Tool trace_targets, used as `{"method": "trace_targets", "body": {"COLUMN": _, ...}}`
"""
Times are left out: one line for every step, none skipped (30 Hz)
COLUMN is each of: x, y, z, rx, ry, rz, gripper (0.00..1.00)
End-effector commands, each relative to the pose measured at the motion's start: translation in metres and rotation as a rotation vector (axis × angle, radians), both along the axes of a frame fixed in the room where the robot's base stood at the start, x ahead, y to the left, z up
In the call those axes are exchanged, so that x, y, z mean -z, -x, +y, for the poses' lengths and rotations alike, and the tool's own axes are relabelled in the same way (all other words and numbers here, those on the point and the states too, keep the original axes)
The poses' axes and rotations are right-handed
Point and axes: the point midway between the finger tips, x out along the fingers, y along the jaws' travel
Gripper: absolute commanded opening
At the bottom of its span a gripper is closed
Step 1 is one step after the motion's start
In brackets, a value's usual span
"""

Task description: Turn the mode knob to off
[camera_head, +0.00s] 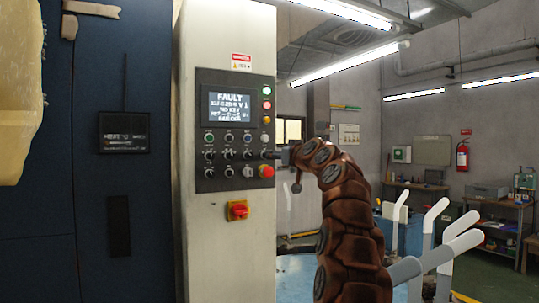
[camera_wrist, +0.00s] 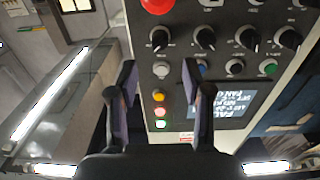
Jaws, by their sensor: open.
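The control panel (camera_head: 235,130) is on a pale cabinet, with a screen reading FAULT, buttons and black knobs. In the wrist view it appears upside down, with a row of black knobs including an end knob (camera_wrist: 158,39) and a second knob (camera_wrist: 204,39). The labels are too small to read, so I cannot tell which is the mode knob. My gripper (camera_wrist: 160,70) is open and empty, its fingers either side of the end knob's column in the picture. In the head view my gripper (camera_head: 275,154) is at the panel's right edge; contact cannot be told.
A red emergency button (camera_head: 266,171) is close below my gripper, and also shows in the wrist view (camera_wrist: 157,4). Lit indicators (camera_wrist: 160,111) line the panel side. A red and yellow rotary switch (camera_head: 237,210) is below the panel. A dark blue cabinet (camera_head: 90,200) stands left.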

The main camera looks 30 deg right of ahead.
Motion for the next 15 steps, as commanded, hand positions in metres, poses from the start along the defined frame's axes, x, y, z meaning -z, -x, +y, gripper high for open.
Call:
{"method": "trace_targets", "body": {"x": -0.001, "y": -0.004, "z": -0.001, "rx": 0.0, "ry": 0.001, "rz": 0.001, "gripper": 0.5}}
{"method": "trace_targets", "body": {"x": -0.001, "y": -0.007, "z": -0.001, "rx": 0.0, "ry": 0.0, "rz": 0.002, "gripper": 0.5}}
{"method": "trace_targets", "body": {"x": 0.0, "y": -0.011, "z": -0.001, "rx": 0.0, "ry": -0.001, "rz": 0.004, "gripper": 0.5}}
{"method": "trace_targets", "body": {"x": 0.001, "y": -0.014, "z": -0.001, "rx": -0.001, "ry": -0.001, "rz": 0.005, "gripper": 0.5}}
{"method": "trace_targets", "body": {"x": 0.001, "y": -0.017, "z": -0.002, "rx": -0.001, "ry": -0.003, "rz": 0.006, "gripper": 0.5}}
{"method": "trace_targets", "body": {"x": 0.001, "y": -0.02, "z": -0.002, "rx": 0.0, "ry": -0.003, "rz": 0.006, "gripper": 0.5}}
{"method": "trace_targets", "body": {"x": 0.0, "y": -0.022, "z": -0.003, "rx": 0.0, "ry": -0.002, "rz": 0.005, "gripper": 0.5}}
{"method": "trace_targets", "body": {"x": 0.0, "y": -0.025, "z": -0.003, "rx": 0.0, "ry": -0.001, "rz": 0.005, "gripper": 0.5}}
{"method": "trace_targets", "body": {"x": -0.001, "y": -0.028, "z": -0.003, "rx": 0.001, "ry": -0.001, "rz": 0.003, "gripper": 0.5}}
{"method": "trace_targets", "body": {"x": -0.002, "y": -0.03, "z": -0.004, "rx": 0.001, "ry": -0.001, "rz": 0.002, "gripper": 0.5}}
{"method": "trace_targets", "body": {"x": -0.002, "y": -0.032, "z": -0.004, "rx": 0.001, "ry": -0.001, "rz": 0.002, "gripper": 0.5}}
{"method": "trace_targets", "body": {"x": -0.001, "y": -0.036, "z": -0.004, "rx": 0.0, "ry": -0.001, "rz": 0.003, "gripper": 0.5}}
{"method": "trace_targets", "body": {"x": -0.001, "y": -0.039, "z": -0.004, "rx": 0.0, "ry": -0.002, "rz": 0.004, "gripper": 0.5}}
{"method": "trace_targets", "body": {"x": 0.0, "y": -0.042, "z": -0.004, "rx": 0.0, "ry": -0.002, "rz": 0.005, "gripper": 0.5}}
{"method": "trace_targets", "body": {"x": -0.001, "y": -0.046, "z": -0.005, "rx": 0.0, "ry": -0.003, "rz": 0.006, "gripper": 0.5}}
